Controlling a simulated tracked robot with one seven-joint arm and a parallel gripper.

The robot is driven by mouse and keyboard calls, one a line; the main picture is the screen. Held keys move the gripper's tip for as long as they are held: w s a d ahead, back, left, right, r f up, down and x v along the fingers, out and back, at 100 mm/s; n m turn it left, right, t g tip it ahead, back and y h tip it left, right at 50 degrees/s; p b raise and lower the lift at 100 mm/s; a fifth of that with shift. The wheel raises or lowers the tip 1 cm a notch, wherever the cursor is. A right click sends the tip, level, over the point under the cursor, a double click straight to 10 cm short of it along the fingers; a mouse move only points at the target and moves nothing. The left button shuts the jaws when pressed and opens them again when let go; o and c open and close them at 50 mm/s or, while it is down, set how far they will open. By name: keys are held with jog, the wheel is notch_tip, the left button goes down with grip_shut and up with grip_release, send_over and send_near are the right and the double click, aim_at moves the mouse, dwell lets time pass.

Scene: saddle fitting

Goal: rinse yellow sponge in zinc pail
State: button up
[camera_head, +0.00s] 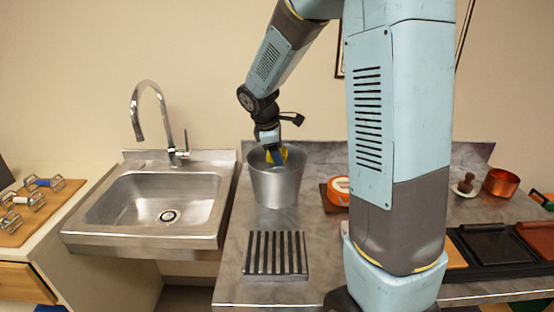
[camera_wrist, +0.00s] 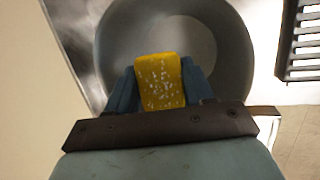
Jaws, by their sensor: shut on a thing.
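The zinc pail (camera_head: 275,188) stands on the grey counter just right of the sink. In the wrist view its round rim and inside wall (camera_wrist: 225,42) surround the held sponge. The yellow sponge (camera_wrist: 160,82), flecked with pale spots, is clamped between the blue fingers of my gripper (camera_wrist: 158,88). In the head view my gripper (camera_head: 275,158) points down into the pail's mouth, with a bit of yellow showing. The pail's front wall hides the lower part of the fingers and sponge. I cannot tell whether there is water in the pail.
A steel sink (camera_head: 160,205) with a tall faucet (camera_head: 150,110) is at left. A slotted black rack (camera_head: 276,254) lies in front of the pail. An orange round object (camera_head: 338,190) and a copper pot (camera_head: 501,183) stand to the right. My arm hides part of the counter.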

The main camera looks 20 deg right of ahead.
aim_at(283, 147)
jog(key=shift+r, duration=3.1)
jog(key=shift+r, duration=2)
